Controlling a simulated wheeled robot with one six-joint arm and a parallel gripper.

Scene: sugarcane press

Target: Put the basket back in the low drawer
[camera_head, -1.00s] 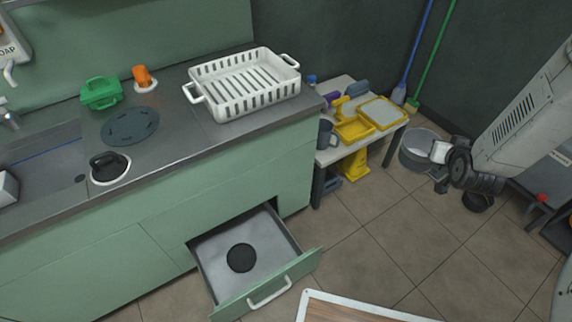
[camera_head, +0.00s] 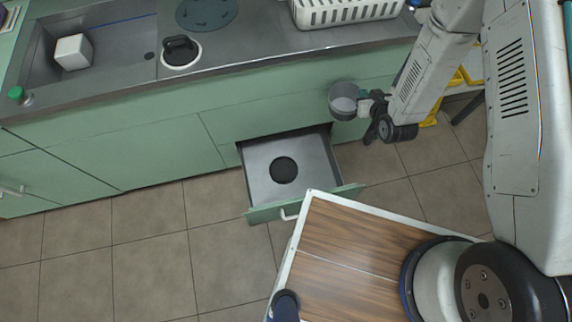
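The low drawer (camera_head: 257,176) is pulled open under the counter, with a black round disc (camera_head: 284,170) on its floor. A white slotted basket (camera_head: 345,10) stands on the counter at the top, partly cut off. My gripper (camera_head: 364,103) appears shut on the side of a grey, round, open-topped container (camera_head: 343,101), which is in front of the cabinet, above and to the right of the drawer. The fingers are small and partly hidden.
The grey counter (camera_head: 245,52) carries a black-handled lid (camera_head: 181,51), a dark round mat (camera_head: 207,11) and a white block (camera_head: 73,52) in the sink. My wood-topped base lies close to the drawer front. Tiled floor is clear at left.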

